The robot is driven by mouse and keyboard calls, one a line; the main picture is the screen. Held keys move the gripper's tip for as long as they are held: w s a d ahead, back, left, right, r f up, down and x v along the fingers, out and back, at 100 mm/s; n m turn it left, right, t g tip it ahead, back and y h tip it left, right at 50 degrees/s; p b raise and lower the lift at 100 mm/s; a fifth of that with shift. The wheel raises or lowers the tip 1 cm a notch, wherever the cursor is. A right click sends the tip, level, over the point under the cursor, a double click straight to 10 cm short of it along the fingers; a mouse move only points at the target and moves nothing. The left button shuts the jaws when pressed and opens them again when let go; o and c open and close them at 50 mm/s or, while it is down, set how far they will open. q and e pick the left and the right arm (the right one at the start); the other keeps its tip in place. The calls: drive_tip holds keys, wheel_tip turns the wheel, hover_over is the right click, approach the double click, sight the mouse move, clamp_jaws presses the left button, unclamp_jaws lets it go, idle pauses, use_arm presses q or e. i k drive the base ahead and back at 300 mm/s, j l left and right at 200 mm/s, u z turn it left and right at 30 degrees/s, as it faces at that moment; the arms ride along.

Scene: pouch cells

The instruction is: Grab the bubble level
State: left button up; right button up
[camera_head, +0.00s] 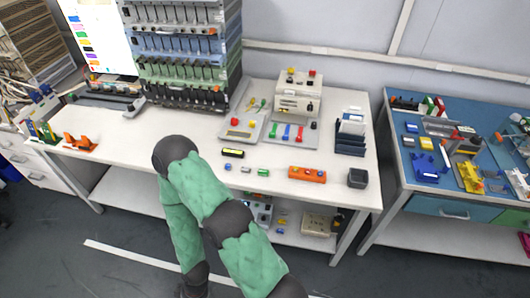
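A short black bar with a yellow strip (232,153) lies near the front of the white workbench; it looks like the bubble level, but it is too small to be sure. Neither of my grippers is in view.
The white workbench (340,188) holds small blue, grey and green pieces (263,172), a dark open box (357,178), grey trays (292,132) with tools and a tall rack (190,50). A blue-topped table (405,165) with parts stands to the right, across a gap.

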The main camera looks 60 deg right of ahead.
sight(240, 154)
drive_tip(key=z, duration=1.8)
drive_tip(key=i+j+u, duration=0.35)
drive_tip(key=i+j, duration=0.25)
